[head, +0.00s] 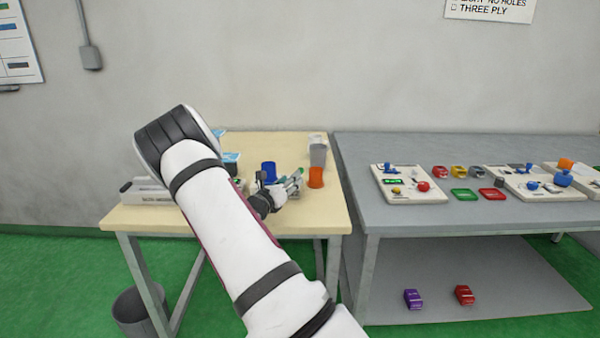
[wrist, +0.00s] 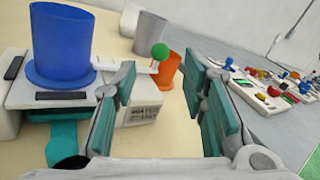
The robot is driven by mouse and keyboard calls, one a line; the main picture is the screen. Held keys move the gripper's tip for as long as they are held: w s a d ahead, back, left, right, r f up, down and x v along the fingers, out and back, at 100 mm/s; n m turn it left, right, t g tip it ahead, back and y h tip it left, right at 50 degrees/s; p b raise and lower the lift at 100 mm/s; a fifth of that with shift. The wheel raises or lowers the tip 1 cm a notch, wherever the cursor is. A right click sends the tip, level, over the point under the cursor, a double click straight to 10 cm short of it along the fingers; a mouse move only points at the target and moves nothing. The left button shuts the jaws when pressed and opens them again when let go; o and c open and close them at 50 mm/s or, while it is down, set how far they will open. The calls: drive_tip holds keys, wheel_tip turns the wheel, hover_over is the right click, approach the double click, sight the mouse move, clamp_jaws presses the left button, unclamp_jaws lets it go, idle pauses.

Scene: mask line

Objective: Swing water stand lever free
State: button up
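The water stand (wrist: 140,113) is a pale block with a printed label, at the left of the wrist view. A blue cup (wrist: 62,45) with a wide base ring stands upright on it; the cup also shows in the head view (head: 268,172). The lever is a thin light arm ending in a green knob (wrist: 160,51), beside the cup on its right. My gripper (wrist: 167,85) is open and empty, with teal pads facing each other. The knob appears beyond the gap between the fingers, and no contact shows. The left finger hides part of the stand and lever.
An orange cup (wrist: 168,70) stands just behind the knob, and a grey cup (wrist: 149,35) stands farther back. The grey workbench (head: 360,180) to the right carries boards with coloured parts. My arm covers much of the cream table (head: 320,222) in the head view.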

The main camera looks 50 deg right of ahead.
drive_tip(key=x, duration=0.8)
drive_tip(key=shift+d+b, duration=0.1)
drive_tip(key=shift+b, duration=0.25)
clamp_jaws()
